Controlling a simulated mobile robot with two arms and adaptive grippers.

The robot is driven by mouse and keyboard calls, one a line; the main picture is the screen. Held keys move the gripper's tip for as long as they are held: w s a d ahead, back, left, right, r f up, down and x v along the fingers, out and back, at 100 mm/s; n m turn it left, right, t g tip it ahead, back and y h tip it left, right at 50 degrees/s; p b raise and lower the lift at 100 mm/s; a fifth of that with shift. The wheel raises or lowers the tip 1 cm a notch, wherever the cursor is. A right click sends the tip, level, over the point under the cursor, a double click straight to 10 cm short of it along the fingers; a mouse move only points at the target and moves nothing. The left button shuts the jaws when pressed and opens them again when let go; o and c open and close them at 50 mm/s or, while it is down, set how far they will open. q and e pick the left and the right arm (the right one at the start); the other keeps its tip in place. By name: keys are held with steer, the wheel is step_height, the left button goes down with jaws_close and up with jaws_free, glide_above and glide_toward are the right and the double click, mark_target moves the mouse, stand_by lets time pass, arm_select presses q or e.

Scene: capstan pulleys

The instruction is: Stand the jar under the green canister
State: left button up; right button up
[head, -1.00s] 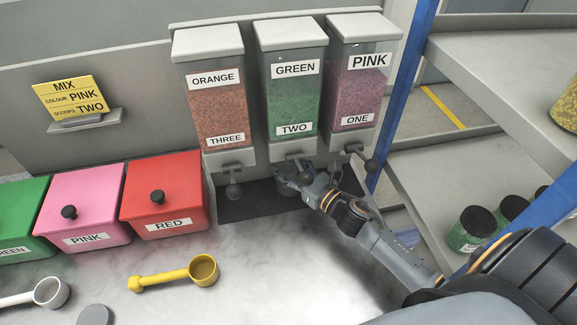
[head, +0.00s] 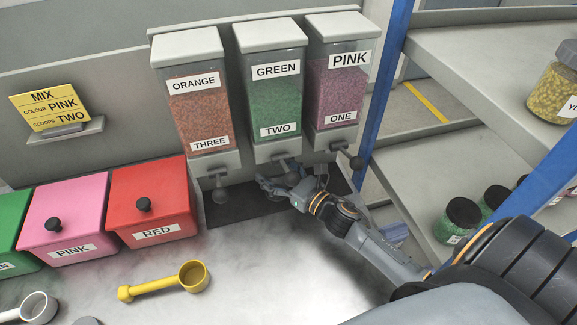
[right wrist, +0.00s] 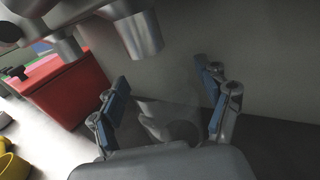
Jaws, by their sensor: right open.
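The green canister (head: 275,97), labelled GREEN and TWO, hangs in the middle of the wall row, with its spout above my right gripper (head: 270,184) in the head view. My right gripper is open, low over the dark strip below the canisters. In the right wrist view its fingers (right wrist: 161,78) are spread apart. A pale see-through shape, which looks like the jar (right wrist: 166,122), shows between them, apart from the finger pads. The fingers cover the jar in the head view, so its exact place under the spout is hard to tell. My left gripper is not in view.
The orange canister (head: 194,100) and pink canister (head: 337,82) flank the green one, with low spouts and knobs. Red (head: 150,196) and pink (head: 64,211) lidded bins stand left. A yellow scoop (head: 165,282) lies in front. A blue post and shelves with jars stand right.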

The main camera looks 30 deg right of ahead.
steer(key=b+v, duration=0.2)
steer(key=v, duration=0.8)
steer(key=shift+s+f, duration=0.1)
steer(key=shift+s, duration=0.15)
steer(key=shift+b+v, duration=0.35)
steer(key=shift+v, duration=0.45)
